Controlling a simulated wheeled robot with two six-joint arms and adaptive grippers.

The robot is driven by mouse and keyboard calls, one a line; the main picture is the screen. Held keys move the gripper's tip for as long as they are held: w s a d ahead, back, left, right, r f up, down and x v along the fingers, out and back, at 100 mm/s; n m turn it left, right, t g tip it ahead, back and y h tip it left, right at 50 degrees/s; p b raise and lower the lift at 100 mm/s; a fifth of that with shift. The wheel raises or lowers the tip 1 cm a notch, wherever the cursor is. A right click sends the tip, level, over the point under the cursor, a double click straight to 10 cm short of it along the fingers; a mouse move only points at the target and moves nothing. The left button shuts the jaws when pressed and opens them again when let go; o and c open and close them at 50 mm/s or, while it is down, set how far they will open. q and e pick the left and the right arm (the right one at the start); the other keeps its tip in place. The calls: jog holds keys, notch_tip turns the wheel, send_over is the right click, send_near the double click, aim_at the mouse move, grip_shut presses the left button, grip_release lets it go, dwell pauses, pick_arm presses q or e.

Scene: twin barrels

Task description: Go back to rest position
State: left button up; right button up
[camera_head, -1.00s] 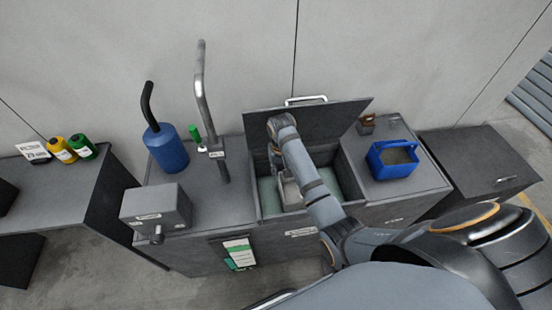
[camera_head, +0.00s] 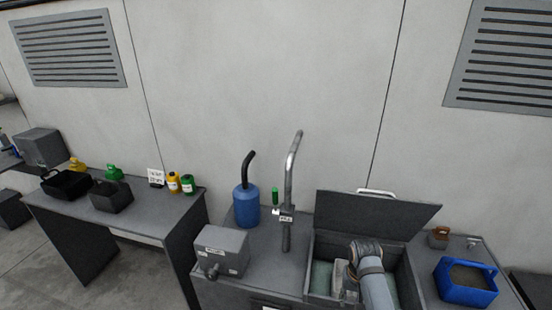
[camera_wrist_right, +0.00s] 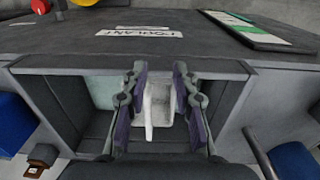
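My right arm (camera_head: 375,283) reaches down into an open-lidded bin (camera_head: 408,278) in the dark bench. In the right wrist view, my right gripper (camera_wrist_right: 160,100) is open, with its two fingers spread. A pale scoop-like thing (camera_wrist_right: 158,104) lies between and beyond the fingers inside the bin. I cannot tell whether a finger touches it. In the head view my arm largely hides the right gripper, and a pale piece (camera_head: 344,279) shows beside it. My left gripper is in neither view.
The raised lid (camera_head: 375,217) stands behind the arm. A blue container (camera_head: 466,288) is to the right. A grey box (camera_head: 222,248), a blue canister (camera_head: 246,208) and a metal pipe (camera_head: 290,190) are left. A second table (camera_head: 150,213) with bottles and trays stands further left.

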jog(key=s+d+r+n+t, duration=0.1)
jog(key=s+r+n+t, duration=0.15)
jog(key=s, duration=0.65)
jog(key=s+d+r+n+t, duration=0.1)
jog(key=s+r, duration=0.2)
jog(key=s, duration=0.6)
notch_tip(320, 180, down, 26)
jog(key=s+d+g, duration=0.1)
jog(key=s+d, duration=0.1)
jog(key=s, duration=0.1)
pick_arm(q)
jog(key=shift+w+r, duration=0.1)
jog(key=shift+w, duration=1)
pick_arm(e)
jog(key=s+d+f+g, duration=0.1)
jog(key=s+f, duration=1.6)
jog(key=s, duration=0.1)
jog(key=shift+s+d+h, duration=0.15)
jog(key=shift+d+h, duration=0.1)
jog(key=shift+h, duration=0.05)
jog(key=shift+m, duration=0.25)
